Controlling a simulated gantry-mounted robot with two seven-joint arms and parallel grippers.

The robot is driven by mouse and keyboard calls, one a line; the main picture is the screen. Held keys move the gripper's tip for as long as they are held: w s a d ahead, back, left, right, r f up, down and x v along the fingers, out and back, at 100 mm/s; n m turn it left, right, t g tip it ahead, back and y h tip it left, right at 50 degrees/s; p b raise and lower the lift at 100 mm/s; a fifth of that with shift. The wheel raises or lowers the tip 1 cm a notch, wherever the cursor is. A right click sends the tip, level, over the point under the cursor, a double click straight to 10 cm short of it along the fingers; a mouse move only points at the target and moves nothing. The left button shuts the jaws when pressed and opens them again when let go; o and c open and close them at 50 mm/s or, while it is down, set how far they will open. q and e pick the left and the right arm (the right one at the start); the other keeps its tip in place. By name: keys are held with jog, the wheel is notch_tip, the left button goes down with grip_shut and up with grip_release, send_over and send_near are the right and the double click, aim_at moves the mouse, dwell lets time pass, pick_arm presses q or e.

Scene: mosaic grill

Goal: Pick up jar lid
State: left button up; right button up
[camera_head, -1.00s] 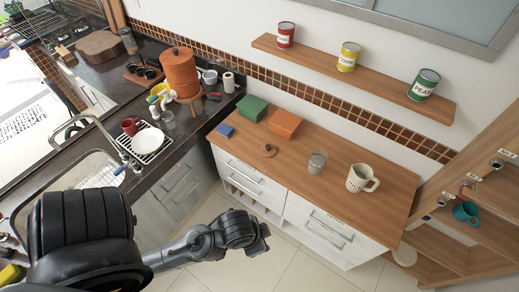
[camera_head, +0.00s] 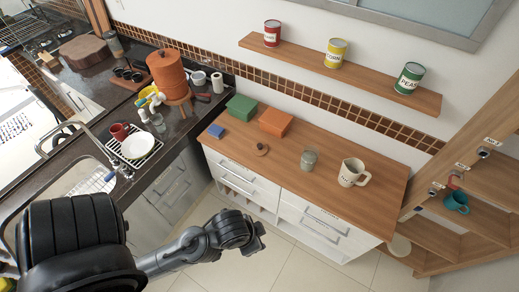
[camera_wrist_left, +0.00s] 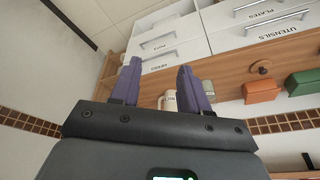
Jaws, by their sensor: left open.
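The jar lid (camera_head: 261,149), a small round brown wooden disc with a knob, lies on the wooden countertop (camera_head: 340,196), left of the clear glass jar (camera_head: 309,159). The lid also shows in the left wrist view (camera_wrist_left: 261,68), right of the fingers. My left arm reaches in from the lower left in the head view, its end in front of the drawers and apart from the lid; its fingertips are not clear there. In the left wrist view my left gripper (camera_wrist_left: 158,72) has its two purple fingers apart with nothing between them. My right gripper is not in view.
A white pitcher (camera_head: 353,172) stands right of the jar. Green (camera_head: 241,107) and orange (camera_head: 275,122) boxes and a blue block (camera_head: 216,131) sit behind and left of the lid. A can shelf (camera_head: 375,85) hangs above. The counter's front strip is clear.

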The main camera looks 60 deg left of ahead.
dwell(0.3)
pick_arm(q)
jog(key=o, duration=0.4)
jog(key=shift+c, duration=0.2)
jog(key=shift+d, duration=0.1)
